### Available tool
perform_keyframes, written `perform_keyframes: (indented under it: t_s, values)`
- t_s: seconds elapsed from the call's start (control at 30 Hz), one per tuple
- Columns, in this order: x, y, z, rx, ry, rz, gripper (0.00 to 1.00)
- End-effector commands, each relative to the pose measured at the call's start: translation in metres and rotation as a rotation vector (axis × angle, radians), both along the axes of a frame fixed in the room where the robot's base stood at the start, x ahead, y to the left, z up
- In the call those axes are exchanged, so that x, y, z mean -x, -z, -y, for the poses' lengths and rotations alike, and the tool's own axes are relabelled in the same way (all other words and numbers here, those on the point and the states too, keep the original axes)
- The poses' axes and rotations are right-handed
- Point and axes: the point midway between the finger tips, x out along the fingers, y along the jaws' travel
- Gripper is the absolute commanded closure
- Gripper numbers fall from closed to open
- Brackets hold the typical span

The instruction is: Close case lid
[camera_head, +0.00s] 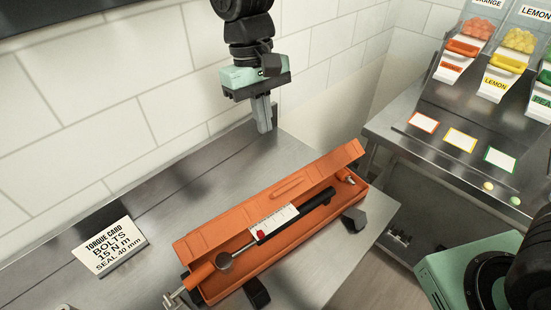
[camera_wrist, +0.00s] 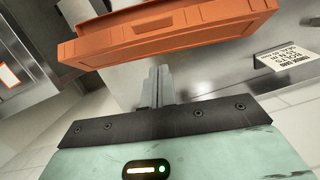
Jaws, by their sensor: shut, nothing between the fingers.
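The orange case (camera_head: 225,285) lies on the steel counter with its lid (camera_head: 230,215) standing open along the far, wall side. A torque wrench (camera_head: 300,215) with a black handle and round head lies in the case, beside a white scale label (camera_head: 272,222). My gripper (camera_head: 264,128) points down behind the lid, near the wall, and is apart from it; its fingers are together and empty. In the wrist view the orange lid (camera_wrist: 165,35) spans the top, just beyond my gripper's fingertips (camera_wrist: 160,72). The case interior is mostly hidden there.
A torque card (camera_head: 108,247) stands on the counter at left. Black blocks (camera_head: 354,219) sit against the case's near side. The tiled wall is close behind my gripper. A candy stand (camera_head: 470,130) is at right, across a gap.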

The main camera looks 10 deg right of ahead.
Motion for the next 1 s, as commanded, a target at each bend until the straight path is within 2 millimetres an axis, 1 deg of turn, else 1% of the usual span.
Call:
perform_keyframes:
  t_s: [0.4, 0.53, 0.67, 0.8, 1.0]
  values:
    - [0.017, 0.079, 0.008, 0.004, 0.0, -0.004, 1.0]
    - [0.033, 0.088, 0.016, 0.002, 0.0, -0.002, 1.0]
    - [0.042, 0.097, 0.02, 0.0, 0.0, 0.0, 1.0]
    - [0.046, 0.101, 0.022, 0.0, 0.0, 0.001, 1.0]
    - [0.047, 0.102, 0.022, -0.001, 0.0, 0.002, 1.0]
